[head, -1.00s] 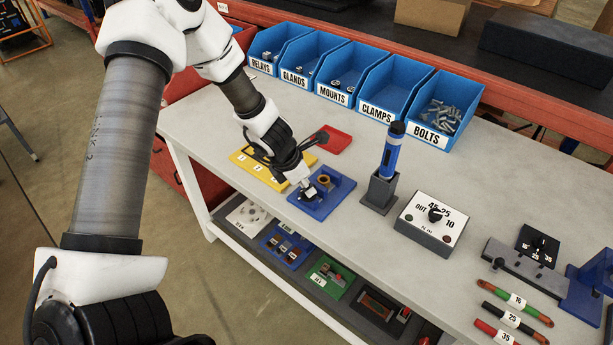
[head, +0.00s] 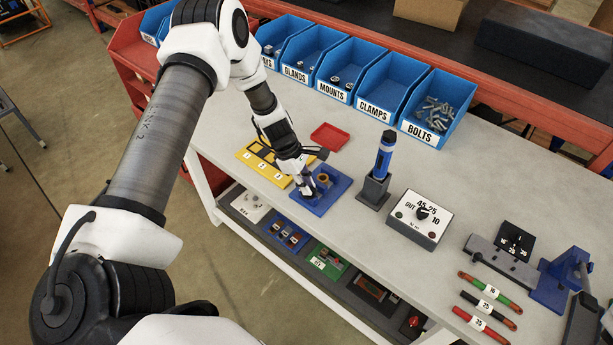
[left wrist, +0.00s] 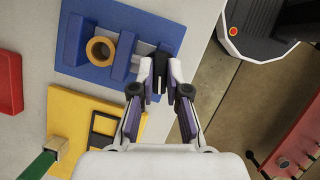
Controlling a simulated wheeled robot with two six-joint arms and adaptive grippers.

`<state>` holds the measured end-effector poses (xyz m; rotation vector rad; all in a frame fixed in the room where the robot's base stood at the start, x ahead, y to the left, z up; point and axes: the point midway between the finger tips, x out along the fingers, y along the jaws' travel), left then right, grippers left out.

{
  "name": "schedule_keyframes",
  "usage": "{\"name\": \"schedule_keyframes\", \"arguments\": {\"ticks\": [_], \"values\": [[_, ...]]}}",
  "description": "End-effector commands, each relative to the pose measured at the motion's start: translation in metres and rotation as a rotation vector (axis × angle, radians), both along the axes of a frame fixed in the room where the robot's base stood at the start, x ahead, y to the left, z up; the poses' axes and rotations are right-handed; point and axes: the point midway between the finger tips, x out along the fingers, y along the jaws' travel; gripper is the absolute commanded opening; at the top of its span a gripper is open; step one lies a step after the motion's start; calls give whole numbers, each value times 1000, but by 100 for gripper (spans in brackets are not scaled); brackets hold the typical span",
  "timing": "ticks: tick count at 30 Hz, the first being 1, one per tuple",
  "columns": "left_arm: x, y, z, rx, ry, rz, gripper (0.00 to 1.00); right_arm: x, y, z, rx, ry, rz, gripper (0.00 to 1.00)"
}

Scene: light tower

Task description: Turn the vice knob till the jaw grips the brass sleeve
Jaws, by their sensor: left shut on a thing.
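The blue vice (head: 335,197) stands near the bench's front edge; its base plate also shows in the left wrist view (left wrist: 95,72). The brass sleeve (head: 323,178) stands upright between two blue jaws, seen from above as a ring in the left wrist view (left wrist: 101,50). The jaw (left wrist: 123,56) on the gripper's side is very close to the sleeve; I cannot tell whether they touch. My right gripper is not seen.
A yellow numbered board (head: 262,160) and a red tray (head: 328,136) lie close to the vice. A blue tool in a dark stand (head: 374,189) and a dial box (head: 420,219) stand to its right. Blue bins (head: 375,90) line the back.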

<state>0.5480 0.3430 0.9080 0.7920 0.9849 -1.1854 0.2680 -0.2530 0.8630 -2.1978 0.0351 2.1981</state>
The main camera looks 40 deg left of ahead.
Motion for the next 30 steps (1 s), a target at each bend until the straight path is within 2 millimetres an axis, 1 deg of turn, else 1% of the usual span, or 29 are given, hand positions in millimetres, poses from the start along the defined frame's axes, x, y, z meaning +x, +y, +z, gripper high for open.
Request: {"name": "schedule_keyframes", "arguments": {"ticks": [8,30], "values": [[1,0,-4,0,2,-264,0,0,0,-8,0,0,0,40],[4,-2,-5,-1,4,-967,0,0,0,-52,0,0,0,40]]}}
